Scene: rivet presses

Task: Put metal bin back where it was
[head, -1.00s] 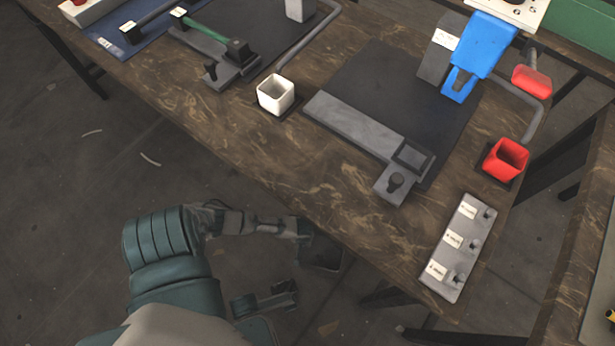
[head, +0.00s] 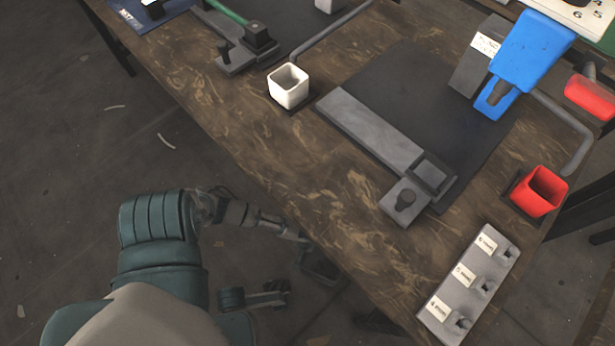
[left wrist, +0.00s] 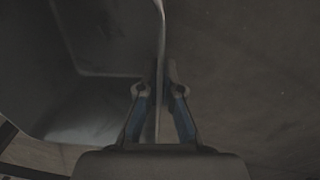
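The metal bin is a dark grey open container. In the left wrist view the bin (left wrist: 90,50) fills the upper left, with its thin wall running between my fingers. My left gripper (left wrist: 160,85) is shut on that wall, one finger on each side. In the head view the bin (head: 319,266) is small and dark, at the end of my left arm, beside the near edge of the table. My left gripper's fingers are too small and dark to make out there.
Bare tabletop lies along the near edge.

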